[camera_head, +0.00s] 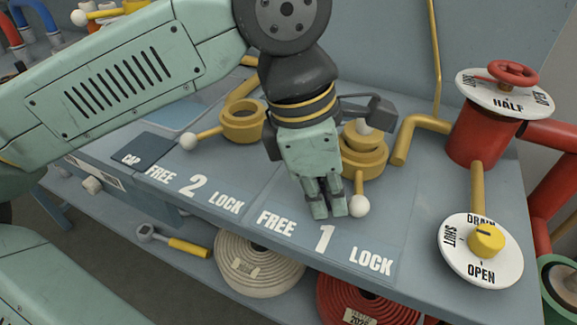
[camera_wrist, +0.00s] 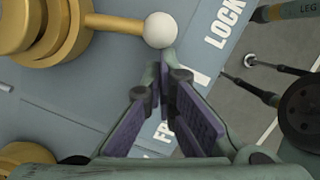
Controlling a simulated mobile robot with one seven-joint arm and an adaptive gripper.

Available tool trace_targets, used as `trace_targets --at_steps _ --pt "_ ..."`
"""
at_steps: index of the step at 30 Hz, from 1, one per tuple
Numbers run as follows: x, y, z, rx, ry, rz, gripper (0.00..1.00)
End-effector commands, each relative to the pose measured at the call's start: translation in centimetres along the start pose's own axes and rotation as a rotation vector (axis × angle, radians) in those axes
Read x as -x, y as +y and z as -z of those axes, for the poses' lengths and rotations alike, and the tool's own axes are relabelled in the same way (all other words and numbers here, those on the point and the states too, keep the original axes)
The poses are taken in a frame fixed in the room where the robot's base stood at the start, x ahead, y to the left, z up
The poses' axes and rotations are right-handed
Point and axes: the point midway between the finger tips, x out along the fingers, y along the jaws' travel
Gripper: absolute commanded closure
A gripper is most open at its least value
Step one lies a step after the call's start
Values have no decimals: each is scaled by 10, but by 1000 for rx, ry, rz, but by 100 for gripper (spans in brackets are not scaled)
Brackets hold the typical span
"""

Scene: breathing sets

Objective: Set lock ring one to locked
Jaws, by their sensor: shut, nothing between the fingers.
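Lock ring one (camera_head: 366,160) is a brass ring fitting on the bench, partly hidden behind my gripper. Its lever ends in a white ball (camera_head: 359,206) and points toward the front edge, above the "1" between the FREE and LOCK labels. My gripper (camera_head: 329,214) is shut and empty, pointing down just left of the ball. In the wrist view the lock ring (camera_wrist: 42,30) is at upper left, and the ball (camera_wrist: 160,30) lies just beyond the closed fingertips (camera_wrist: 166,58). I cannot tell whether the fingertips touch the ball.
Lock ring two (camera_head: 242,122), with its own white ball, is to the left. A red valve post (camera_head: 478,135) and a yellow drain knob (camera_head: 487,240) are to the right. Coiled hoses (camera_head: 258,262) lie on the shelf below. The bench right of the ball is clear.

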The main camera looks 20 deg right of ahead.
Motion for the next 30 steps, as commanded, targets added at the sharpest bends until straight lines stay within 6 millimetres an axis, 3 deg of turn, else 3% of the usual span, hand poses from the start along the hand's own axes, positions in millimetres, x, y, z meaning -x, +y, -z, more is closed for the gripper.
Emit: trace_targets --at_steps 12,30 --pt "-4 -7 -16 -3 -1 1 100" --pt "-4 -7 -17 -2 0 1 100"
